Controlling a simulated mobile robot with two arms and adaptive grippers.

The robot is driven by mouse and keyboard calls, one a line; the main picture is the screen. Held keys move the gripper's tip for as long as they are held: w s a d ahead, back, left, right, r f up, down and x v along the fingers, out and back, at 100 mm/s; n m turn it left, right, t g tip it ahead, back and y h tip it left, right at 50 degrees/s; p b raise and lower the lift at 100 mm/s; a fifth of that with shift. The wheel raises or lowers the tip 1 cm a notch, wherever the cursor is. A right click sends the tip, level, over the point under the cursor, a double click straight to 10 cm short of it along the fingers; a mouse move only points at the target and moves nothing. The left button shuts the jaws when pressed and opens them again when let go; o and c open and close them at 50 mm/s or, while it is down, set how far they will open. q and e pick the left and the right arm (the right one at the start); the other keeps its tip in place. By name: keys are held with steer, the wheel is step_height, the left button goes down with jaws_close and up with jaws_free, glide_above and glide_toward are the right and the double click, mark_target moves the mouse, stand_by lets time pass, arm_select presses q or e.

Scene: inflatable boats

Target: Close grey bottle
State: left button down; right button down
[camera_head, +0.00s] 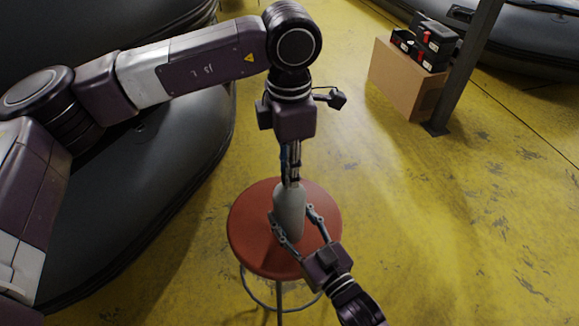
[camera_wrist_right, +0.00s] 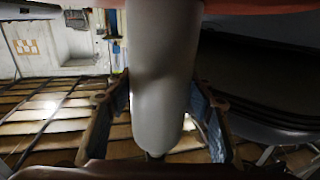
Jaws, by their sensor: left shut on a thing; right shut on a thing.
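The grey bottle (camera_head: 289,208) stands upright on a round red stool (camera_head: 248,232) in the head view. In the right wrist view the bottle (camera_wrist_right: 165,60) appears upside down, with its narrow end low in the picture. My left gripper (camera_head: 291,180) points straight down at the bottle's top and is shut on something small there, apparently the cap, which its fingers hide. My right gripper (camera_head: 291,217) comes from the lower right and is shut on the bottle's body, one finger on each side. Whether the cap sits fully on the neck cannot be told.
Dark inflatable boats (camera_head: 170,165) lie at the left, close behind the stool, and at the upper right. A cardboard box (camera_head: 402,82) with black and red cases (camera_head: 436,45) stands by a metal post (camera_head: 468,68). The yellow floor at right is clear.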

arm_select(q)
steer(key=c, duration=1.6)
jaws_free()
step_height(320, 180, up, 12)
arm_select(e)
steer(key=c, duration=0.9)
jaws_free()
steer(key=shift+o, duration=0.2)
steer(key=v, duration=1.2)
